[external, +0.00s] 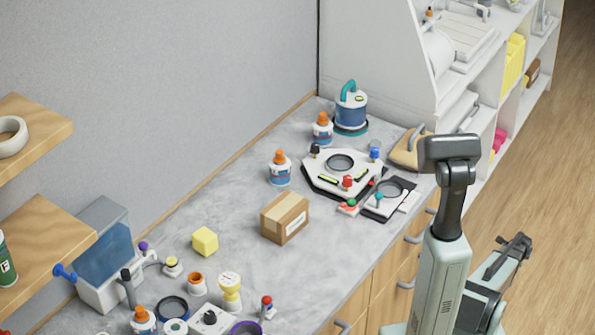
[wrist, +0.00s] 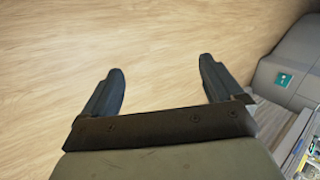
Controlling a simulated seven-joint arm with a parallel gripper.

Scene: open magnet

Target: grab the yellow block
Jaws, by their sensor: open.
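The yellow block (external: 205,241) is a small plain cube on the grey countertop, left of the cardboard box in the external view. My gripper (wrist: 160,82) shows in the wrist view with its two dark fingers spread wide apart and nothing between them. It is over the wooden floor, away from the counter. In the external view my gripper (external: 515,245) is at the lower right, beside my arm and far to the right of the block. The block does not show in the wrist view.
The cardboard box (external: 285,217) stands right of the block. Several bottles, rings and small parts crowd the counter's front left, near a blue tank (external: 103,250). A white device (external: 342,172) and a blue canister (external: 351,108) stand farther back. Wooden shelves (external: 40,235) overhang at left. Countertop around the block is mostly clear.

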